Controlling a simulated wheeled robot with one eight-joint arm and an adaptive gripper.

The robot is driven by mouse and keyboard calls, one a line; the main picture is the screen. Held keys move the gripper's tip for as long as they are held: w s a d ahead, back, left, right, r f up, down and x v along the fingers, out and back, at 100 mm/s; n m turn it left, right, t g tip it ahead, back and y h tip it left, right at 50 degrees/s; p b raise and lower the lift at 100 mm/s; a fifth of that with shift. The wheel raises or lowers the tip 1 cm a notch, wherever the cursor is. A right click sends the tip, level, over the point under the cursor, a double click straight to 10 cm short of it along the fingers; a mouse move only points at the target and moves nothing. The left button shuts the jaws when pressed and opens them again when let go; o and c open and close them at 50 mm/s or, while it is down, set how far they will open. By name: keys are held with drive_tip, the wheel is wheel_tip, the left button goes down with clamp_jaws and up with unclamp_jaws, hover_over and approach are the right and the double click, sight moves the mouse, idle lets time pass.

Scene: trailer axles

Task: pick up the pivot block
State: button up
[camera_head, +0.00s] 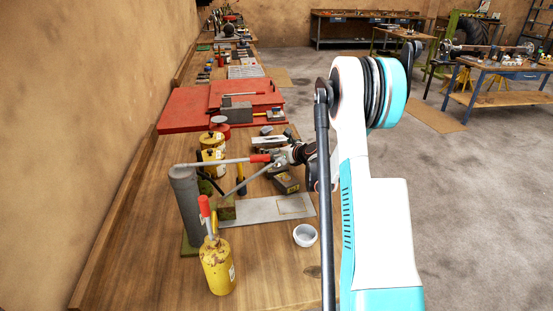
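No part is plainly marked as the pivot block. A small dark block with a brownish face (287,183) lies on the wooden bench, at the back edge of a flat grey plate (258,210). An olive-brown block (227,208) stands beside the grey upright cylinder (187,205). I cannot tell which of the two it is. My gripper (279,160) is at the end of my arm, low over the bench, behind and above the dark block. Its fingers are small and mixed with the clutter, so their opening and any contact are unclear.
A red-handled lever (225,161) reaches from the cylinder towards my gripper. Yellow canisters (217,265) stand in front and behind (213,155). A white bowl (305,235) sits near the right edge. Red toolboxes (190,112) fill the back. The front bench is mostly bare.

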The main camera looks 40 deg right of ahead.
drive_tip(key=shift+w+f, duration=0.1)
drive_tip(key=shift+w, duration=0.05)
drive_tip(key=c, duration=1.6)
